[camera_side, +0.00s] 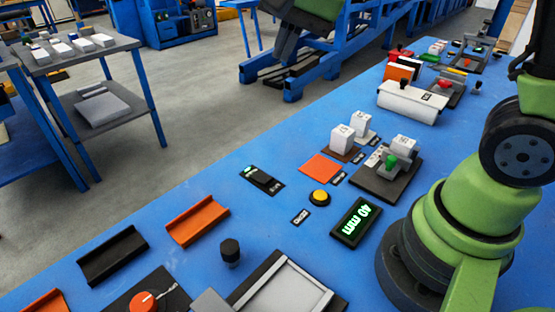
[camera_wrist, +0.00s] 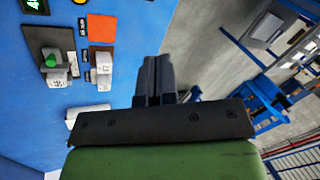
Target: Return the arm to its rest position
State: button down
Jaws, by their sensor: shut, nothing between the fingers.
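My gripper (camera_wrist: 159,75) shows in the wrist view at the middle, its two dark fingers together with nothing between them. Blue table surface and grey floor lie beyond the fingertips, and the gripper touches nothing that I can see. In the side view my green arm base (camera_side: 455,225) stands at the right on the blue table (camera_side: 130,215). The gripper itself is outside the side view.
White blocks (camera_side: 342,137), an orange square (camera_side: 321,168), a dark fixture with a green knob (camera_side: 385,172), a yellow button (camera_side: 320,197) and a "40 mm" display (camera_side: 356,222) lie near my base. Orange (camera_side: 197,221) and black (camera_side: 113,256) channels lie front left.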

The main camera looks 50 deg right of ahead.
jog(key=s+r+n+t+y, duration=0.1)
jog(key=s+n, duration=0.7)
jog(key=s, duration=0.8)
jog(key=shift+a+r+t, duration=0.3)
jog(key=shift+r+t, duration=0.6)
jog(key=shift+t, duration=0.1)
